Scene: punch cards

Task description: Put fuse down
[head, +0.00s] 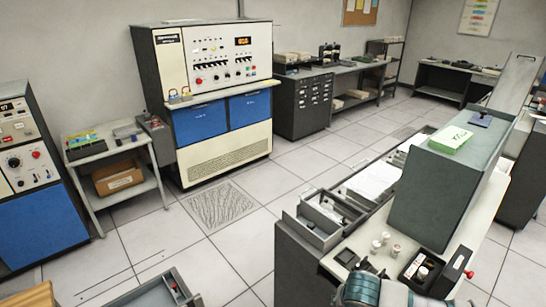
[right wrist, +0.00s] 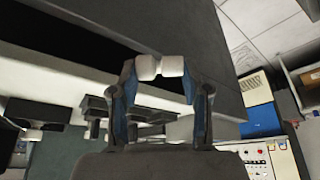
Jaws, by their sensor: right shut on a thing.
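In the right wrist view my right gripper (right wrist: 160,72) has its two fingers closed on a small white fuse (right wrist: 172,66). The fuse lies crosswise between the fingertips, and a darker gap or band shows near its middle. A grey cabinet face is behind it; I cannot tell whether they touch. In the head view, part of my arm shows at the bottom edge, and the fuse cannot be made out there. My left gripper is in neither view.
Small white cylinders (head: 376,246) stand on the near desktop beside a black tray (head: 422,270). A grey raised cabinet (head: 440,195) on that desk carries a green card stack (head: 450,139). An open drawer (head: 320,222) is to the left. The tiled floor beyond is clear.

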